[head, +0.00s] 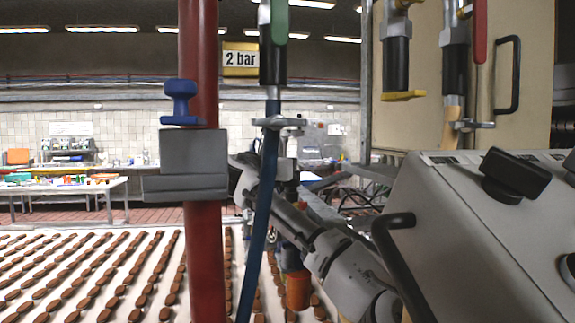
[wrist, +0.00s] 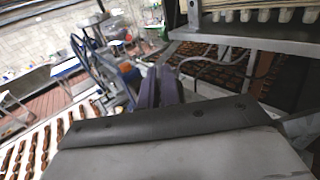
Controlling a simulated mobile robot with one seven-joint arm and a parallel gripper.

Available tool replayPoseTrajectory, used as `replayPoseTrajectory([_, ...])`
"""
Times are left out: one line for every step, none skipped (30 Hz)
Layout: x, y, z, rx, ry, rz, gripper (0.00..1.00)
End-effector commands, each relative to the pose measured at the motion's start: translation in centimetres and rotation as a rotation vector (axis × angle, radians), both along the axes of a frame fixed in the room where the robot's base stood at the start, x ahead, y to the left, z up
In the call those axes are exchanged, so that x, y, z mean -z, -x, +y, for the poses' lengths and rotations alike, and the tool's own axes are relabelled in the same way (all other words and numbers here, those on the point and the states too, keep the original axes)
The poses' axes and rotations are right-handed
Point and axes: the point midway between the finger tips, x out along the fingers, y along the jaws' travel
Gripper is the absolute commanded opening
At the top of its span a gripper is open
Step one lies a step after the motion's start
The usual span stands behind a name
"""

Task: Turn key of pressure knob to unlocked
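A blue knob (head: 181,100) stands on a grey block on the red post in the head view. A black knob (head: 515,172) sits on top of a grey box at the right. I cannot tell which of these is the pressure knob, and no key can be made out. My gripper (wrist: 160,88) shows in the wrist view as two dark purple fingers, close together with nothing seen between them. In the head view my arm reaches from the lower right toward the post; its far end is partly hidden behind the blue pipe and grey block.
The red post (head: 203,250) and a blue pipe (head: 263,215) with a valve stand in front. A "2 bar" sign (head: 240,59) hangs behind them. The grey box (head: 470,240) with a black handle fills the lower right. Conveyor rows of brown biscuits (head: 90,265) lie at the left.

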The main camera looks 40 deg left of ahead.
Motion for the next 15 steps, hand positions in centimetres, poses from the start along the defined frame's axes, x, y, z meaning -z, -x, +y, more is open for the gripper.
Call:
replayPoseTrajectory([-0.01,0.01,0.00,0.000,0.000,0.000,0.00])
replayPoseTrajectory([-0.02,0.02,-0.01,0.000,0.000,0.000,0.00])
replayPoseTrajectory([-0.01,0.02,0.00,0.000,0.000,0.000,0.00])
replayPoseTrajectory([-0.02,0.02,-0.01,0.000,0.000,0.000,0.00])
replayPoseTrajectory([-0.02,0.02,-0.01,0.000,0.000,0.000,0.00])
replayPoseTrajectory([-0.02,0.02,-0.01,-0.001,0.000,0.000,0.00])
replayPoseTrajectory([-0.01,0.02,-0.02,-0.002,0.000,0.000,0.00])
replayPoseTrajectory([-0.01,0.00,-0.03,-0.004,0.000,0.000,0.00])
replayPoseTrajectory([-0.01,0.01,-0.04,-0.008,0.000,0.000,0.00])
replayPoseTrajectory([0.00,0.02,-0.05,-0.013,0.000,0.000,0.00])
replayPoseTrajectory([-0.01,0.03,-0.06,-0.019,0.000,0.000,0.00])
replayPoseTrajectory([-0.01,0.03,-0.09,-0.030,0.000,0.001,0.00])
replayPoseTrajectory([-0.01,0.00,-0.12,-0.040,0.000,0.001,0.00])
replayPoseTrajectory([0.01,-0.05,-0.16,-0.051,0.000,0.001,0.00])
replayPoseTrajectory([0.05,-0.05,-0.20,-0.068,0.000,0.001,0.00])
